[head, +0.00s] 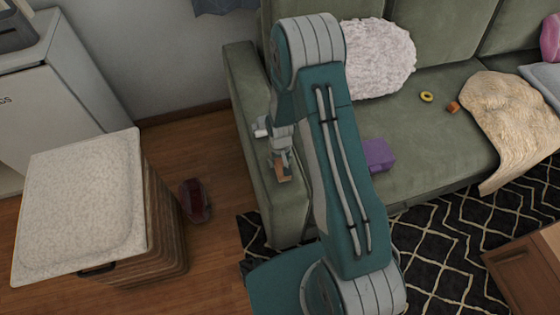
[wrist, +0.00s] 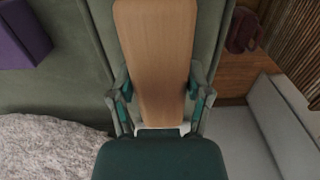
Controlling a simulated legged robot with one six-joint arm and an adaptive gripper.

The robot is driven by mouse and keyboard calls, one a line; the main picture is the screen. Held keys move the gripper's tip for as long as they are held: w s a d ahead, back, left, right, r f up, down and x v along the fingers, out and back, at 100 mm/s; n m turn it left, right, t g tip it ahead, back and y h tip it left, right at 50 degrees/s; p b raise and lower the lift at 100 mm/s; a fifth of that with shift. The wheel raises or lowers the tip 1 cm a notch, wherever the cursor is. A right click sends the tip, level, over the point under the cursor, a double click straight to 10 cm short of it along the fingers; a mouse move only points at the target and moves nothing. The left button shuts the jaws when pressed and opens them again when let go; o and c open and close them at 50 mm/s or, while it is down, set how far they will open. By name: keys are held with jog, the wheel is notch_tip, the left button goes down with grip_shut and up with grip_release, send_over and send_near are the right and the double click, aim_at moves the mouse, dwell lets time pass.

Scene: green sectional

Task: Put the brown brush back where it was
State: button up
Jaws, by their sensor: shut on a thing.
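The brown brush (wrist: 155,55) shows as a flat, light-brown wooden piece in the wrist view. It runs up the middle of that view between the two fingers of my gripper (wrist: 160,97). My gripper is shut on it. In the head view my gripper (head: 282,160) is small and partly hidden by my arm. The brush (head: 285,173) shows there as a small brown patch at the fingers. Both are over the left armrest (head: 255,150) of the green sofa. I cannot tell whether the brush touches the armrest.
A purple box (head: 378,154), a white fluffy cushion (head: 378,58), a yellow ring (head: 426,97), a small orange-brown item (head: 453,107) and a beige throw (head: 510,115) are on the sofa. A lidded hamper (head: 85,200) and a dark red item (head: 195,200) stand left on the floor.

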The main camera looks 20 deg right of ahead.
jog(key=shift+f, duration=0.2)
jog(key=shift+f, duration=0.1)
jog(key=o, duration=1.2)
